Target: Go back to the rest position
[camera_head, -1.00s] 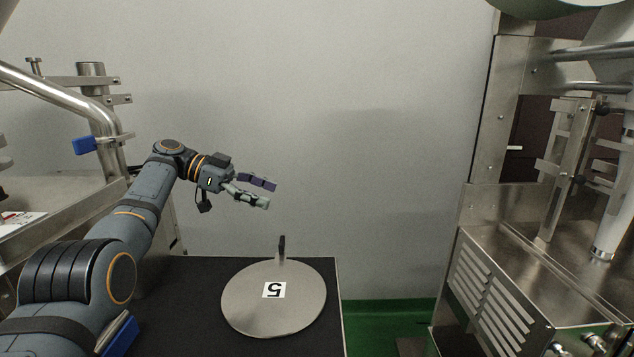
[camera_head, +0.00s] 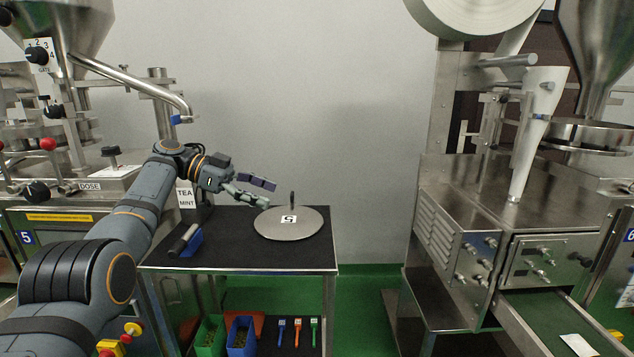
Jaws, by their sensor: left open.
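My left gripper (camera_head: 259,192) is open and empty. It hangs in the air at the end of my left arm, which comes in from the left. In the picture it is just above and left of a round metal lid (camera_head: 288,228) marked 5, with an upright handle. The lid lies flat on the black top of a small table (camera_head: 232,250). My right gripper is not in view.
A packing machine numbered 5 (camera_head: 95,195) stands at left, another machine (camera_head: 495,220) at right. A dark-handled tool (camera_head: 184,241) lies on the table's left side. Green (camera_head: 209,338) and blue (camera_head: 240,335) bins sit below. The green floor between table and right machine is clear.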

